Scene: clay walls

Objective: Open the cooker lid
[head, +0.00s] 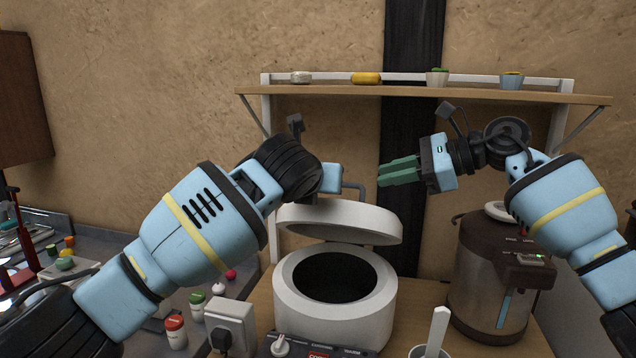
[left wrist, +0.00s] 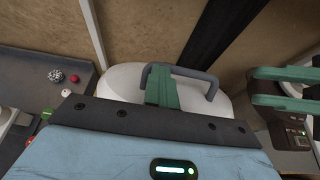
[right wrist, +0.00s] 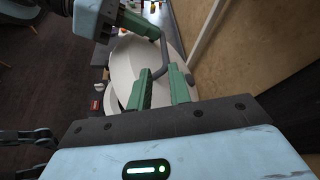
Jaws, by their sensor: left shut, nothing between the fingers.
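The white cooker (head: 335,305) stands on the wooden counter with its dark pot opening showing. Its lid (head: 340,221) is raised and tilted above the opening, hinged toward the back. The grey lid handle (head: 353,188) is partly hidden in the head view; it shows as a loop in the left wrist view (left wrist: 212,88) and the right wrist view (right wrist: 163,50). My left gripper (left wrist: 161,68) is shut and empty, its fingers at the left part of the handle; contact is unclear. My right gripper (head: 380,175) is open and empty, to the right of the handle and above the lid.
A brown and steel dispenser (head: 490,275) stands right of the cooker. A wooden shelf (head: 420,94) with small pots spans the wall above. A white socket box (head: 231,325) and small bottles (head: 176,332) are at the left. A white spoon handle (head: 437,330) rises in front.

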